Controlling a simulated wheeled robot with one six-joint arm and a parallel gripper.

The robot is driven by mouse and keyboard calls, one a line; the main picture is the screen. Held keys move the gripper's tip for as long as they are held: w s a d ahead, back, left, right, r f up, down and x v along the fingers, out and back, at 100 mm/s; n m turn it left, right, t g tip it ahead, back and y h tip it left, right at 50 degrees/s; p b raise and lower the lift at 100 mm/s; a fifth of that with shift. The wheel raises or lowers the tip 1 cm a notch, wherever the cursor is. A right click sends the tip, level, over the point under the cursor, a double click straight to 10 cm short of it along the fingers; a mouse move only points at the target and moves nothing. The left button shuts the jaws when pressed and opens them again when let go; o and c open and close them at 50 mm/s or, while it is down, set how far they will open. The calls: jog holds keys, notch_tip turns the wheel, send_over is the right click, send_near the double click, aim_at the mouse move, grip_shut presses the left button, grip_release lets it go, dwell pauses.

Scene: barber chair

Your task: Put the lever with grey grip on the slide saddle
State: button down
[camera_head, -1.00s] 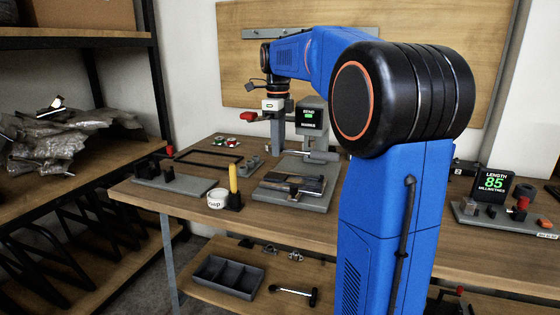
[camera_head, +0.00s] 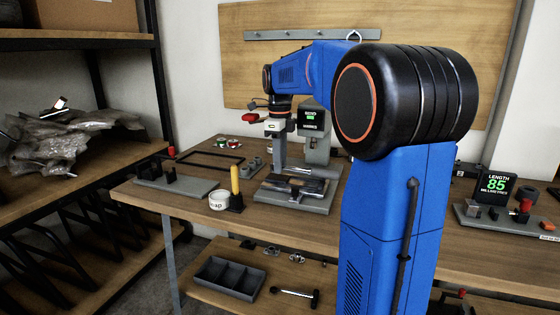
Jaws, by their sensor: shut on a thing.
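My gripper (camera_head: 280,128) hangs pointing down above the left-back part of a grey fixture on the bench. It is shut on an upright grey bar-shaped piece (camera_head: 280,152), which looks like the grey grip of the lever. The piece's lower end is close to the dark slide parts (camera_head: 308,188) on the fixture's grey base plate (camera_head: 318,205), which seem to include the slide saddle. I cannot tell whether they touch. The lever's lower end is too small to make out. The finger tips are not clear at this size.
A yellow-handled piece (camera_head: 235,182) stands in a black holder beside a white tape roll (camera_head: 219,199), left of the fixture. A display post (camera_head: 314,130) stands close behind. A red knob (camera_head: 251,118) is left of my gripper.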

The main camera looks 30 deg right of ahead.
jog(key=shift+f, duration=0.3)
jog(key=c, duration=1.5)
grip_release()
jog(key=shift+o, duration=0.2)
notch_tip(320, 180, up, 13)
jog(key=s+a+f+n+t, duration=0.1)
jog(key=s+a+f+n, duration=0.4)
jog(key=s+n, duration=0.25)
jog(key=s+a+f+n+t, duration=0.2)
jog(key=s+a+f+n, duration=0.4)
jog(key=s, duration=0.3)
jog(key=s+a+f+n+t, duration=0.1)
jog(key=s+a+f+n, duration=0.1)
jog(key=s+f+n, duration=0.5)
jog(key=s+a+f+n+t, duration=0.1)
jog(key=s+a+f+n, duration=0.1)
jog(key=s+f+n, duration=0.4)
notch_tip(320, 180, down, 2)
jog(key=shift+s+a+f+n, duration=0.15)
jog(key=shift+s+a+n, duration=0.25)
jog(key=shift+n, duration=0.55)
